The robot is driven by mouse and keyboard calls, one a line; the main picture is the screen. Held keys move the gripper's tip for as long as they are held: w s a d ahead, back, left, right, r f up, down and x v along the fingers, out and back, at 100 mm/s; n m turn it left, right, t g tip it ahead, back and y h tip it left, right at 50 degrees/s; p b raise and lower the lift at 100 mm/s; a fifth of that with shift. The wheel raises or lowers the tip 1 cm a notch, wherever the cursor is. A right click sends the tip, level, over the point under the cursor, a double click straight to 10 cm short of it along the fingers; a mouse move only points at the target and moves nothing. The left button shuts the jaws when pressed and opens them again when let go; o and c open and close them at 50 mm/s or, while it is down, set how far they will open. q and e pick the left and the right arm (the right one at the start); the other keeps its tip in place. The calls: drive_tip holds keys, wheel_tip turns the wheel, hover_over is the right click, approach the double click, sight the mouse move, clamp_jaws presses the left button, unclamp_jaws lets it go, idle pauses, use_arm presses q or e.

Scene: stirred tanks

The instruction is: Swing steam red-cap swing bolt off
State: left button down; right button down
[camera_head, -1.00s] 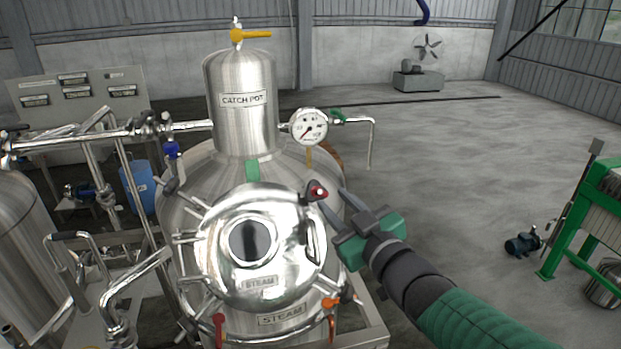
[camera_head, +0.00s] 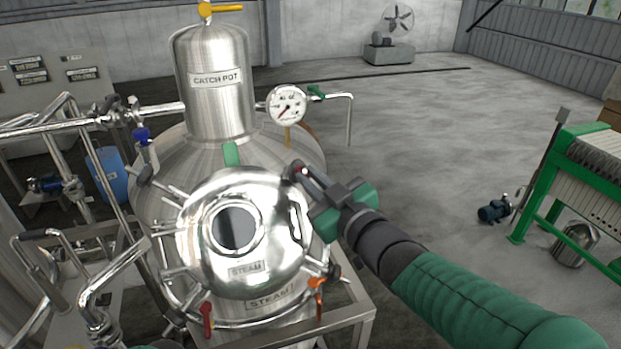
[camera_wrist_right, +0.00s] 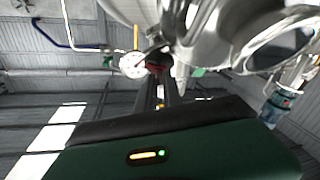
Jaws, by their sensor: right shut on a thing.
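The steam tank's round polished lid (camera_head: 274,240), with a dark sight glass (camera_head: 234,228) and a STEAM label, faces me left of centre. Swing bolts stand around its rim. The red-cap swing bolt (camera_head: 298,167) is at the lid's upper right, mostly covered by the jaws. My right gripper (camera_head: 301,173) reaches in from the right and is shut on the red cap. In the right wrist view the red cap (camera_wrist_right: 157,64) shows between the finger ends, with the bolt's lower part hidden. My left gripper is not in view.
The catch pot (camera_head: 212,105) stands behind the lid, with a pressure gauge (camera_head: 286,104) and bent pipe to its right. A red handle (camera_head: 207,318) and an orange handle (camera_head: 317,285) hang below the lid. Pipework crowds the left. Open floor lies to the right.

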drive_tip(key=shift+s+a+r, duration=0.1)
drive_tip(key=shift+a, duration=0.15)
drive_tip(key=shift+d, duration=0.15)
drive_tip(key=shift+r, duration=0.25)
idle(0.7)
